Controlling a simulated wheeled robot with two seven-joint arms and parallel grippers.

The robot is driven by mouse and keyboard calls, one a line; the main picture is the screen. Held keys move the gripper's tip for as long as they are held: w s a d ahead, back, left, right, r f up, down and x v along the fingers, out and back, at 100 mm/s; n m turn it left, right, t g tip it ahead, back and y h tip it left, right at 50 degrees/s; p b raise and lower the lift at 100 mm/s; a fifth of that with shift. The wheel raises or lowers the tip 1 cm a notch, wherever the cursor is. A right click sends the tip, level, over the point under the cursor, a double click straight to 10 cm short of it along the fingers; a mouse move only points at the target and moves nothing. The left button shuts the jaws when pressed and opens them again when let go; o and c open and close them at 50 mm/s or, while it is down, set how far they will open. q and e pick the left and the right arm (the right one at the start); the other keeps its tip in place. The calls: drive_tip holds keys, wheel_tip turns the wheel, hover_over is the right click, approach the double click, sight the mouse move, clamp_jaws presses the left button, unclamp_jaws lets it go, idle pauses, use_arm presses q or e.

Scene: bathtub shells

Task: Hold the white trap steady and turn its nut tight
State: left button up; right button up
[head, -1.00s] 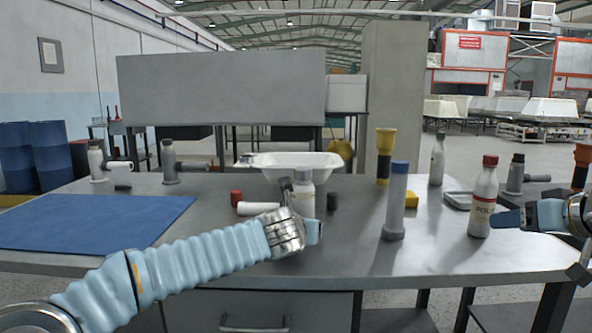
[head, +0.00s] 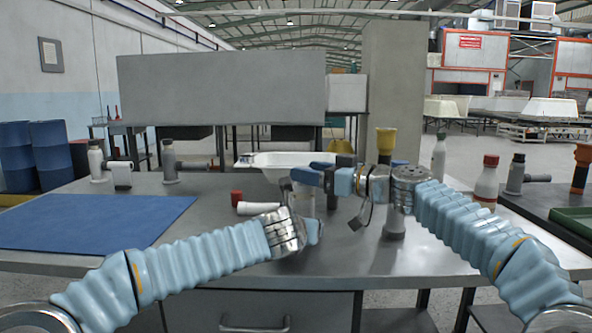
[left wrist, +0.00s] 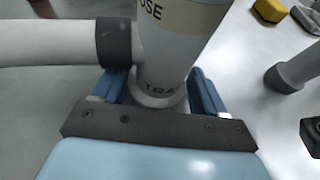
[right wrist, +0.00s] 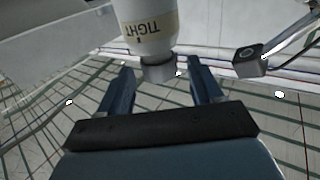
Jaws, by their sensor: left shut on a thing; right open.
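The white trap (head: 303,202) stands upright near the table's middle, with a white side pipe (left wrist: 50,42) and dark collar (left wrist: 115,40). My left gripper (head: 312,230) is shut on its lower body; the left wrist view shows the fingers (left wrist: 155,95) on both sides. A cream band on the trap (left wrist: 178,12) reads "OSE" there and "TIGHT" (right wrist: 148,28) in the right wrist view. My right gripper (head: 312,175) is open at the trap's top. Its fingers (right wrist: 152,85) stand either side of a small grey end piece (right wrist: 158,68), with gaps. I cannot tell the nut's outline.
A red cap (head: 236,197) lies left of the trap. A white basin (head: 268,163) stands behind. A grey upright tube (head: 394,222) is partly hidden by my right arm. A red-capped bottle (head: 487,180) stands to the right. A blue mat (head: 95,220) lies left, clear.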

sight(295, 183)
drive_tip(key=x, duration=0.4)
drive_tip(key=shift+a, duration=0.1)
drive_tip(key=c, duration=1)
drive_tip(key=shift+s+a+r+n+g+y, duration=0.1)
drive_tip(key=shift+n+g+y, duration=0.4)
drive_tip(key=shift+n+g, duration=0.4)
drive_tip(key=shift+a+n+g+y, duration=0.1)
drive_tip(key=shift+n+g+y, duration=0.45)
drive_tip(key=shift+g, duration=0.65)
drive_tip(key=shift+s, duration=0.1)
drive_tip(key=o, duration=1)
drive_tip(key=shift+d, duration=0.1)
